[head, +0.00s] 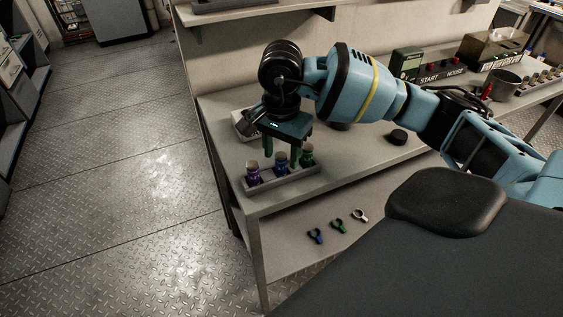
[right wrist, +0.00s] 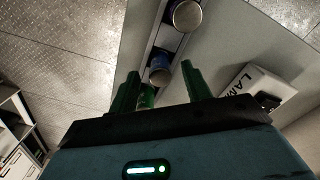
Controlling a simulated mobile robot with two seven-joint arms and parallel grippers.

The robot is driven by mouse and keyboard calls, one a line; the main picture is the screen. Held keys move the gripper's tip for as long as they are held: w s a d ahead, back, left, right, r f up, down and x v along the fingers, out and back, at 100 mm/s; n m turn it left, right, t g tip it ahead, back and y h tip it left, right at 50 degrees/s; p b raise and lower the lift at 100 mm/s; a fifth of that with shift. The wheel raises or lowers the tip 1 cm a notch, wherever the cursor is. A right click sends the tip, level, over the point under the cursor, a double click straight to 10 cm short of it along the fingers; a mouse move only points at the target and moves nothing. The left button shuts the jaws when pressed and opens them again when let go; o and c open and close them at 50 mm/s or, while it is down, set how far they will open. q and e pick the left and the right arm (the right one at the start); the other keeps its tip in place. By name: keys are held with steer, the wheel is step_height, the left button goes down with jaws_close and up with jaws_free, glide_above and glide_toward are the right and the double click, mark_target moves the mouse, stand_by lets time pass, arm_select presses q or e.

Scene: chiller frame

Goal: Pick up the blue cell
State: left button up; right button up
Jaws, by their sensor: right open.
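The blue cell (head: 281,163) stands upright in a grey rack (head: 290,180) near the table's front left corner. A purple cell (head: 253,172) is left of it and a green cell (head: 307,155) right of it. My right gripper (head: 281,152) points down over the rack, its green fingers apart and empty. In the right wrist view, the blue cell (right wrist: 160,70) shows between the fingertips, with the green cell (right wrist: 147,97) partly hidden close to the gripper body and the purple cell (right wrist: 185,15) beyond. I cannot tell the exact height gap. My left gripper is not in view.
A white box lettered "LAM" (right wrist: 252,82) lies behind the rack. A black round knob (head: 398,137) sits on the table (head: 350,160). Blue (head: 316,236), green (head: 339,226) and white (head: 360,215) clips lie on the lower shelf. A control panel (head: 432,76) stands farther right.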

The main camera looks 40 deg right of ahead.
steer(key=shift+f, duration=0.8)
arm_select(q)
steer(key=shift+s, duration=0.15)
arm_select(e)
steer(key=shift+c, duration=0.3)
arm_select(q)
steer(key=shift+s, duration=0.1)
arm_select(e)
jaws_close()
steer(key=shift+r, duration=0.15)
steer(key=shift+r, duration=0.6)
step_height(320, 180, up, 2)
steer(key=shift+r, duration=0.2)
arm_select(q)
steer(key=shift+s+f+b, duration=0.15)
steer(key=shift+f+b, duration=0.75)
steer(key=shift+b, duration=0.1)
arm_select(e)
steer(key=s+r, duration=0.1)
steer(key=s, duration=1.5)
steer(key=shift+d, duration=0.15)
